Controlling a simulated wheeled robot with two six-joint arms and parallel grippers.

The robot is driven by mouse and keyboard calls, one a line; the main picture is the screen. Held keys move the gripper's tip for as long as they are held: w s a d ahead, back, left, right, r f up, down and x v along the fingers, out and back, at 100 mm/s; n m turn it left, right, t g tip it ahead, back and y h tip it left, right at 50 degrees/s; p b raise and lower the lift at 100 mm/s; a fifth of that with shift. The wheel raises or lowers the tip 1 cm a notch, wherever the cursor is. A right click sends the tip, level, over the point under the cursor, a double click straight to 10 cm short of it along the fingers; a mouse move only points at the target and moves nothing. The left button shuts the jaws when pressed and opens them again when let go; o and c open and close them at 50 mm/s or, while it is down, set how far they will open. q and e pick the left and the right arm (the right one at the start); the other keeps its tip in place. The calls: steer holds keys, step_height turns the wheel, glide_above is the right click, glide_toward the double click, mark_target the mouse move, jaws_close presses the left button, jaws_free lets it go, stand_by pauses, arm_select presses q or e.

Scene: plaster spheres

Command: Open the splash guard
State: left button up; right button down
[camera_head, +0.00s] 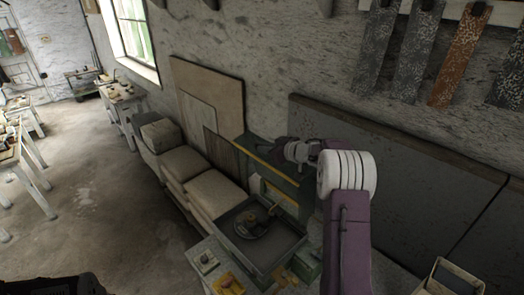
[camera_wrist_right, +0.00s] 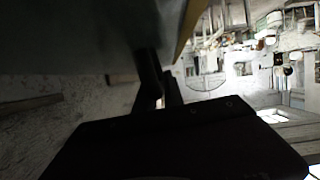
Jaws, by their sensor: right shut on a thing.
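The splash guard (camera_head: 264,160) is a dark green-grey panel with a yellow strip along its edge. It stands behind a grey tray (camera_head: 281,262) that holds a round wheel-like part (camera_head: 250,224). My right arm reaches in from the lower right, and its gripper (camera_head: 284,150) is at the guard's top edge. In the right wrist view the gripper's dark fingers (camera_wrist_right: 163,88) are closed at the underside of a large dark panel (camera_wrist_right: 80,35) with a yellowish edge, which looks like the guard. The exact contact is dark and partly hidden.
Several stacked sacks (camera_head: 205,185) lie left of the tray. Boards (camera_head: 212,90) lean on the wall behind. Small items lie on the surface in front of the tray, including a yellow one (camera_head: 228,284). An open box (camera_head: 450,280) stands at lower right.

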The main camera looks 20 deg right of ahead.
stand_by(0.3)
steer(key=c, duration=1.7)
jaws_free()
steer(key=shift+d, duration=0.1)
steer(key=shift+s+d, duration=0.1)
steer(key=shift+s, duration=0.05)
steer(key=b+v, duration=0.3)
steer(key=v, duration=0.6)
steer(key=shift+b, duration=0.35)
steer(key=shift+w, duration=0.25)
steer(key=shift+s, duration=0.1)
